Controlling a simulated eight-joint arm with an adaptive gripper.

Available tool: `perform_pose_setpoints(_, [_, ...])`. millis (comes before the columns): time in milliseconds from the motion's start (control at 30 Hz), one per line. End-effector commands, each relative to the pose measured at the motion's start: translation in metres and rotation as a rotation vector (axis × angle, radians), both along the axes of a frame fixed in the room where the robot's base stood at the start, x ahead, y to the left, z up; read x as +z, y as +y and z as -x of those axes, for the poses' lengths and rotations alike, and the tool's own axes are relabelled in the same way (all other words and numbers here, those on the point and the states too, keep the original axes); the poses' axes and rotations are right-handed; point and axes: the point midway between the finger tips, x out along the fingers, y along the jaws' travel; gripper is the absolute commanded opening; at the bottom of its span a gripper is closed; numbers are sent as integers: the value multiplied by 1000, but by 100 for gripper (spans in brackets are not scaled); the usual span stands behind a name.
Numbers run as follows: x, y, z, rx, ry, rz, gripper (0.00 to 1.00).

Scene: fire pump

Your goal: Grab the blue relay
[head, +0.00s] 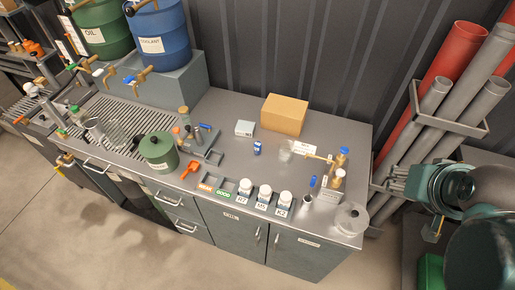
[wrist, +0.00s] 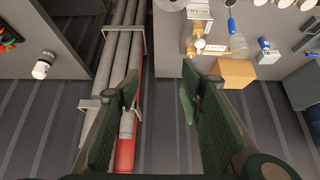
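A small blue cylinder with a white band, which looks like the blue relay (head: 257,148), stands upright on the grey workbench (head: 225,110), in front of a cardboard box. It also shows in the wrist view, at the upper right (wrist: 263,43). My gripper (wrist: 158,95) is open and empty, its two green-padded fingers wide apart. In the head view my gripper (head: 392,180) is off the right end of the bench, beside the pipes, well away from the relay.
The cardboard box (head: 284,114) and a small pale box (head: 244,128) stand close behind the relay. Brass fittings (head: 340,165) and white-capped bottles (head: 265,193) are nearer the front. Red and grey pipes (head: 450,100) stand in a rack at the right. Bare bench surrounds the relay's front.

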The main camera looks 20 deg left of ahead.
Motion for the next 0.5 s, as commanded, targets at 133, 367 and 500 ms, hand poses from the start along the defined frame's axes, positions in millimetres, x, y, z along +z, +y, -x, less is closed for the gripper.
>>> perform_pose_setpoints(133, [0,0,0,0,0,0,38])
perform_pose_setpoints(367, [2,4,-5,19,8,6,38])
perform_pose_setpoints(500, [4,10,-15,50,22,18,38])
